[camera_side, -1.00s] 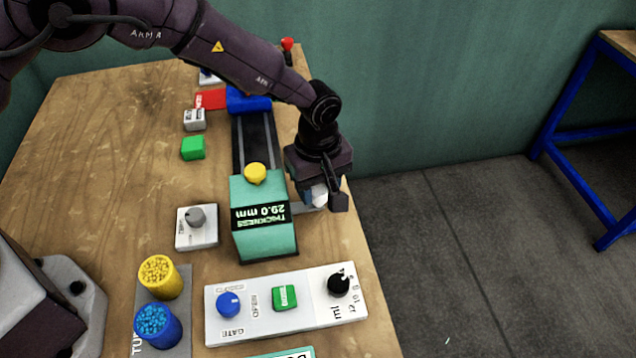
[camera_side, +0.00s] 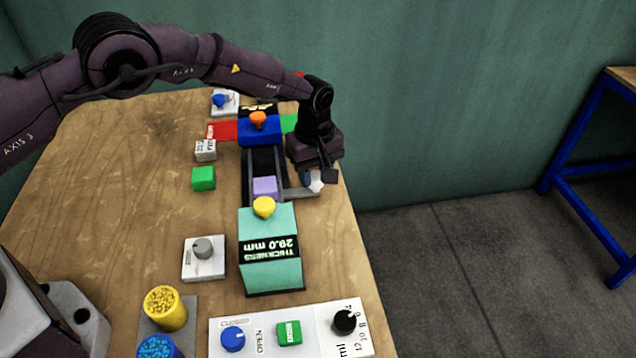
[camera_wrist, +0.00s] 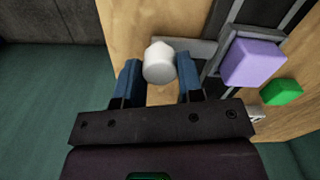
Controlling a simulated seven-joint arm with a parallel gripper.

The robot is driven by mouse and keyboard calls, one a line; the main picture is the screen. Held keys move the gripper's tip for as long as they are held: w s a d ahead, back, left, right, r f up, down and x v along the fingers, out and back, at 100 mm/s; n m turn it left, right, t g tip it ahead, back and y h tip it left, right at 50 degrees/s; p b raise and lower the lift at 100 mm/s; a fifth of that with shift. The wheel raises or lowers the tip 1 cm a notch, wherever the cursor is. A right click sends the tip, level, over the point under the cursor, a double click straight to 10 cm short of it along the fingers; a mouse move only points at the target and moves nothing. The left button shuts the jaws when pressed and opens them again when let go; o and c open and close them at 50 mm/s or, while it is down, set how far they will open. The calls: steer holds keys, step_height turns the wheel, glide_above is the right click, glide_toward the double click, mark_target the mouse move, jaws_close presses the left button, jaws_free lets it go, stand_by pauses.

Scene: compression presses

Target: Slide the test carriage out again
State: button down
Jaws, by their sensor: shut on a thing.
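The test carriage's grey side bar (camera_side: 299,193) reaches right from the dark rail track (camera_side: 262,160) and ends in a white knob (camera_side: 317,184). A purple block (camera_side: 265,187) sits on the track at the bar's inner end, just behind the teal thickness gauge (camera_side: 270,245); it also shows in the wrist view (camera_wrist: 252,62). The carriage plate beneath the block is hard to make out. My gripper (camera_side: 315,177) is shut on the white knob. In the wrist view, the knob (camera_wrist: 159,64) lies between the blue fingers.
A blue press block (camera_side: 259,130) with an orange knob stands at the track's far end. A green cube (camera_side: 203,178) and a white box (camera_side: 205,150) lie left of the track. A control panel (camera_side: 262,336) is in front. The track between purple block and press is clear.

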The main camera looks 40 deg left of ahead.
steer(key=c, duration=0.7)
jaws_free()
steer(key=shift+c, duration=0.2)
steer(key=shift+r, duration=0.15)
step_height(320, 180, up, 13)
